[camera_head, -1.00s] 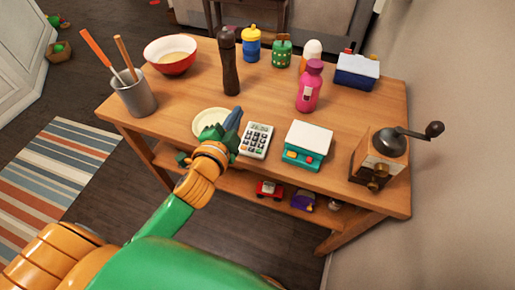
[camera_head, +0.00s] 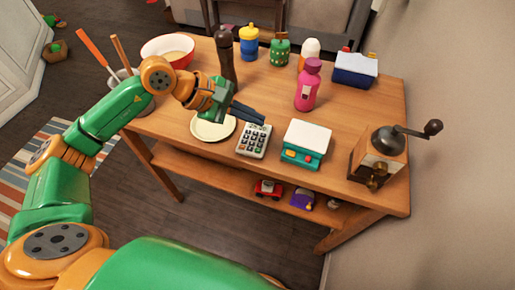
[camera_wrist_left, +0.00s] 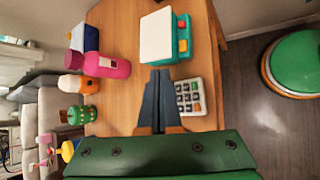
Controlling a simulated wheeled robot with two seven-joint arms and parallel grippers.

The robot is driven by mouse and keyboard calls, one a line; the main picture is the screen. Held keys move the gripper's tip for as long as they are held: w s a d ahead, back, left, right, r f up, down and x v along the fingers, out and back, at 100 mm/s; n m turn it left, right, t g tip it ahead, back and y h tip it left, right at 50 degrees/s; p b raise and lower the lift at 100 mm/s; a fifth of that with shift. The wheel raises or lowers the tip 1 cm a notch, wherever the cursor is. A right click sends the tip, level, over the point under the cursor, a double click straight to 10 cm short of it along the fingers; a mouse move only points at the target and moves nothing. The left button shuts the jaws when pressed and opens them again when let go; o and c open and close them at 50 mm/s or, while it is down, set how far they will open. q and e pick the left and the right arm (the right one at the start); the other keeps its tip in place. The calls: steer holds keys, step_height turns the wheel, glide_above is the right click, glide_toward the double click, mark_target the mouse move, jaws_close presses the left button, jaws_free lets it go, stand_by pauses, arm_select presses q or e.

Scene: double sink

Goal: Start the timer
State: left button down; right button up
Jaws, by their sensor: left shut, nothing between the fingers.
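A small white keypad device with a display and dark, red and green keys (camera_head: 254,141) lies on the wooden table; it looks like the timer. It also shows in the left wrist view (camera_wrist_left: 191,97), partly covered by my fingers. My left gripper (camera_head: 261,119) is shut and empty, its dark fingers pointing right just above the device's display end. In the left wrist view the closed fingertips (camera_wrist_left: 160,74) lie beside the device, and I cannot tell whether they touch it. My right gripper is not in view.
A teal and white scale-like box (camera_head: 306,142) stands just right of the device. A cream plate (camera_head: 211,130) lies to its left, and a dark pepper mill (camera_head: 224,52) stands behind. A pink bottle (camera_head: 307,90) and a coffee grinder (camera_head: 379,159) stand to the right.

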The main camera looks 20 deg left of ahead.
arm_select(q)
steer(key=shift+a, duration=0.2)
steer(key=shift+f, duration=0.15)
steer(key=b, duration=0.6)
glide_above(253, 151)
step_height(253, 151, down, 8)
steer(key=shift+f, duration=0.35)
stand_by(1.4)
steer(key=shift+f+b, duration=0.4)
steer(key=shift+b, duration=0.45)
